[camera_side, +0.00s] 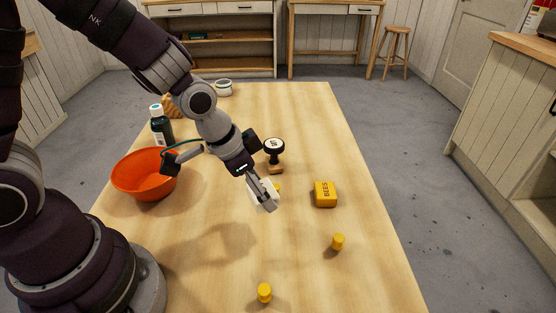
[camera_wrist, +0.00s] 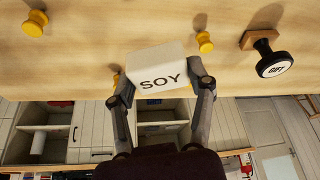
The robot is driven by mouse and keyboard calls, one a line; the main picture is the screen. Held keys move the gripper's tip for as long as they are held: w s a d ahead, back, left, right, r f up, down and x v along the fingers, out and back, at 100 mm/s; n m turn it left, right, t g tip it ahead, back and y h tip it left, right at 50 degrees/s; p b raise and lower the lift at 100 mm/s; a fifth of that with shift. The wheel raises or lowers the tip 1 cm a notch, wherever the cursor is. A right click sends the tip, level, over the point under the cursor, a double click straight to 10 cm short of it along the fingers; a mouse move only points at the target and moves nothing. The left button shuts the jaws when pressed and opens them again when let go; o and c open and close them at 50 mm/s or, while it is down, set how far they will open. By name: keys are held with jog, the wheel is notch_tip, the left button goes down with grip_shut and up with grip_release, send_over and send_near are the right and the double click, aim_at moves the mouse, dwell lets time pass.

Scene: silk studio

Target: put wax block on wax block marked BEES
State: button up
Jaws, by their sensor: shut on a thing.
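My gripper (camera_side: 264,203) is shut on a white wax block (camera_wrist: 160,78) marked SOY. The fingers grip it from two opposite sides in the wrist view, and its lettered face shows there. In the side view the white block (camera_side: 262,193) is partly hidden by the fingers and appears to be above the table. The yellow wax block marked BEES (camera_side: 325,194) lies on the table to the right of my gripper, apart from it, with nothing on top. I cannot make out the BEES block in the wrist view.
A dark-headed stamp (camera_side: 274,152) stands behind my gripper. Small yellow spool-shaped pieces (camera_side: 338,242) (camera_side: 265,293) stand toward the front; another yellow piece is partly hidden behind my gripper. An orange bowl (camera_side: 147,174) and dark bottle (camera_side: 161,126) stand left. The table (camera_side: 380,280) is clear around the BEES block.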

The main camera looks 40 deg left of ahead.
send_over(330, 188)
jog(key=s, duration=0.1)
jog(key=shift+s+a+f, duration=0.2)
jog(key=shift+a+f, duration=0.1)
jog(key=shift+f, duration=0.45)
jog(key=shift+w+f, duration=0.1)
jog(key=shift+f, duration=1.6)
jog(key=o, duration=1.1)
jog(key=shift+f, duration=0.15)
jog(key=s+a+r+n+t+y, duration=0.1)
jog(key=s+a+r, duration=0.2)
jog(key=s+r, duration=0.5)
jog(key=s+a+r+n, duration=0.1)
jog(key=s+a+r, duration=0.35)
jog(key=r, duration=0.65)
jog(key=s+a+f+n, duration=0.1)
jog(key=s+a+n, duration=0.1)
jog(key=s, duration=0.8)
jog(key=shift+s+y, duration=0.2)
jog(key=shift+y, duration=0.2)
